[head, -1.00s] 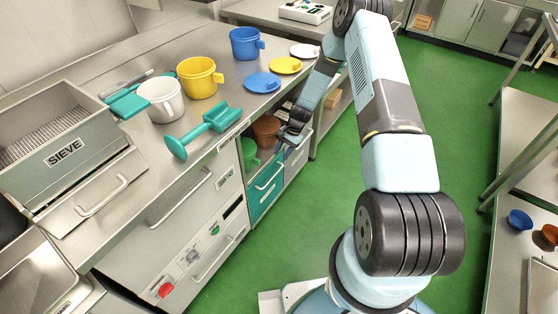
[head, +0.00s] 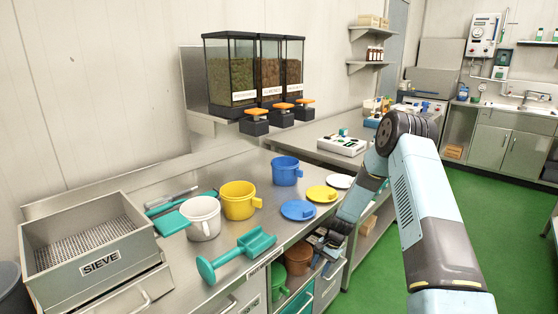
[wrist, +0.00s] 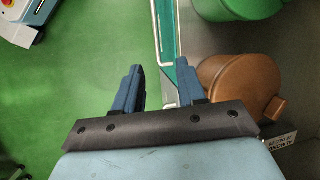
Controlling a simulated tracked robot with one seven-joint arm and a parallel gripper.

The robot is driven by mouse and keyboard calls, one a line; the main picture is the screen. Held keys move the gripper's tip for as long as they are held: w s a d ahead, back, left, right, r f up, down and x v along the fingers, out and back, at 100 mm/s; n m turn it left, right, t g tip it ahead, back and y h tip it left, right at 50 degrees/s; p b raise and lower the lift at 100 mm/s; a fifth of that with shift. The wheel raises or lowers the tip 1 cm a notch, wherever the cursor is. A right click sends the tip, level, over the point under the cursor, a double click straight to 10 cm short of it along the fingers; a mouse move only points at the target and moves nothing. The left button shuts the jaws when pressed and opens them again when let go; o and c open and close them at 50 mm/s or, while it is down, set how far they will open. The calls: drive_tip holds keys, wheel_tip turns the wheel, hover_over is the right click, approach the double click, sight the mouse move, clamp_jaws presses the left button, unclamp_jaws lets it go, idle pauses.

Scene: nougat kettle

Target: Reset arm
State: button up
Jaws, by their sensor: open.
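My gripper (wrist: 157,88) is open and empty in the wrist view, its two blue fingers apart with a teal drawer edge (wrist: 166,30) and green floor beyond them. A brown pot (wrist: 238,88) is close to the right of the right finger, and a green pot (wrist: 238,8) is further up. In the head view my gripper (head: 322,258) hangs low at the counter's front, beside the brown pot (head: 298,258) in the open drawer. My arm reaches down to it from the right; the fingertips are small and dark there.
On the counter stand a white mug (head: 203,220), a yellow mug (head: 238,202), a blue mug (head: 287,172), several lids, a teal scoop (head: 236,256) and a sieve box (head: 90,250). Dispensers (head: 255,75) hang behind. Green floor (head: 480,205) is free at the right.

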drive_tip(key=s+d+r+n+t+h, duration=0.1)
drive_tip(key=s+r, duration=0.2)
drive_tip(key=r, duration=0.9)
drive_tip(key=s+d+r+n+t+h, duration=0.1)
drive_tip(key=s+d+r+n, duration=0.15)
drive_tip(key=r, duration=1.05)
drive_tip(key=s+d+r+n+t+h, duration=0.1)
drive_tip(key=s+r, duration=0.3)
drive_tip(key=r, duration=0.8)
drive_tip(key=s+r+n+t, duration=0.1)
drive_tip(key=s+r+t, duration=0.1)
drive_tip(key=s+r, duration=1.1)
drive_tip(key=s+d+r+n+t, duration=0.1)
drive_tip(key=s, duration=0.7)
drive_tip(key=s+d+r+n+t+h, duration=0.1)
drive_tip(key=s+r, duration=0.1)
drive_tip(key=s, duration=0.6)
